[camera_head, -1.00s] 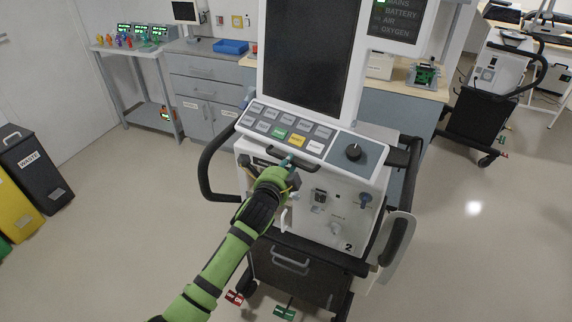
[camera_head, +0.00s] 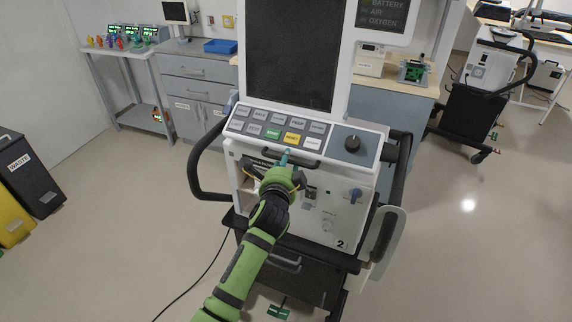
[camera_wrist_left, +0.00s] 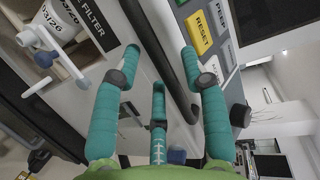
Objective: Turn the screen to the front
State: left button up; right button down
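The ventilator's tall dark screen (camera_head: 291,55) in a white frame faces me, tilted slightly, above the sloped keypad (camera_head: 277,133). A dark bar handle (camera_head: 262,158) runs along the front just under the keypad. My left gripper (camera_head: 286,157) is at this handle. In the left wrist view the green fingers of the left gripper (camera_wrist_left: 160,62) are spread apart. The dark bar (camera_wrist_left: 158,58) passes between them; I cannot tell whether any finger touches it. The screen's lower edge (camera_wrist_left: 290,38) shows at the upper right there. My right gripper is not in view.
A round black knob (camera_head: 352,144) sits right of the keypad. Black side rails (camera_head: 192,178) flank the ventilator. A cable lies on the floor at lower left. Waste bins (camera_head: 32,172) stand at the far left. Another cart (camera_head: 480,95) stands at the right. Floor on both sides is clear.

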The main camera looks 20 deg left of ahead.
pick_arm(q)
jog(key=v, duration=1.2)
notch_tip(320, 180, down, 21)
jog(key=s+d+n+g+h, duration=0.1)
jog(key=s+n+g+h, duration=0.1)
jog(key=s+g, duration=0.15)
jog(key=s+a+f+n+g, duration=0.1)
jog(key=s+f+n+g, duration=0.1)
jog(key=s+f, duration=0.45)
jog(key=s+f+n+g, duration=0.2)
jog(key=s+f, duration=0.1)
jog(key=f, duration=0.7)
jog(key=s+a+f+n+g, duration=0.2)
jog(key=s+f, duration=0.3)
jog(key=s, duration=0.5)
jog(key=s+a+f+n+g, duration=0.2)
jog(key=s+f+n, duration=0.2)
jog(key=s, duration=0.7)
jog(key=s+a+f+n+g, duration=0.2)
jog(key=s+a+f+g, duration=0.1)
jog(key=s+f, duration=0.5)
jog(key=s, duration=0.3)
jog(key=shift+s+f+n, duration=0.2)
jog(key=shift+n, duration=0.2)
